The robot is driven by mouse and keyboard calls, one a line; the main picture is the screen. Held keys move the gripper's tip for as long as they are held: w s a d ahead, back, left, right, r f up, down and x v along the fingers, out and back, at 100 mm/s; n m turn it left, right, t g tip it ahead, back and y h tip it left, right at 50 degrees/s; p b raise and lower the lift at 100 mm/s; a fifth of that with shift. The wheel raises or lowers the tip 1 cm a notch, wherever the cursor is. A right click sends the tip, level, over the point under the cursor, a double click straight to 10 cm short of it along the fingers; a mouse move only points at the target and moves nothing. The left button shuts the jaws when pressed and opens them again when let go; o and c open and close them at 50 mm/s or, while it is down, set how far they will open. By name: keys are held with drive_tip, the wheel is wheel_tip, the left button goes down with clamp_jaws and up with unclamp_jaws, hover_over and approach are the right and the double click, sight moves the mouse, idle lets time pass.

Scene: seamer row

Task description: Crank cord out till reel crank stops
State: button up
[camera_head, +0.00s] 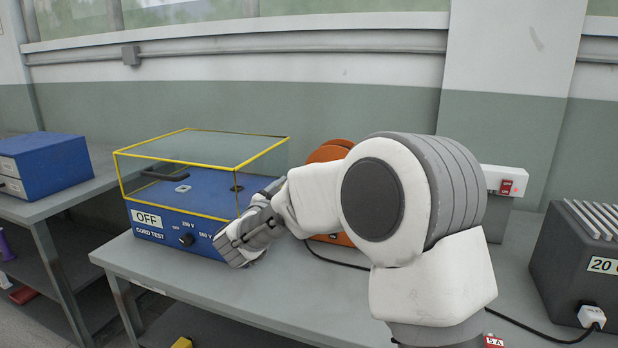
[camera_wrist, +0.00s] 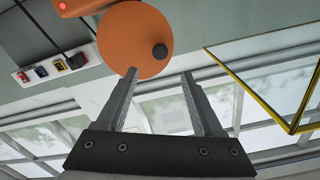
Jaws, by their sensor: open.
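The orange cord reel (camera_head: 330,152) stands on the bench behind my arm in the head view, mostly hidden by the arm. In the wrist view the reel (camera_wrist: 128,38) is a round orange disc with a dark round crank knob (camera_wrist: 160,51) near its edge. My gripper (camera_wrist: 160,73) is open and empty, with its two fingers apart and pointing toward the reel. The knob appears beyond the fingertips, in line with the gap; I cannot tell the distance. In the head view my gripper (camera_head: 238,245) is beside the front right of the blue test box.
The blue cord test box (camera_head: 165,225) has a yellow-edged clear guard (camera_head: 215,150) and an "OFF" label. A red-switch socket strip (camera_head: 505,182) is behind my arm. A dark box marked 20 (camera_head: 575,260) stands right, with a black cord (camera_head: 545,337) running along the bench.

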drive_tip(key=b+x, duration=0.1)
drive_tip(key=x, duration=1)
drive_tip(key=shift+b, duration=0.3)
drive_tip(key=shift+w+d, duration=0.1)
clamp_jaws()
idle(0.8)
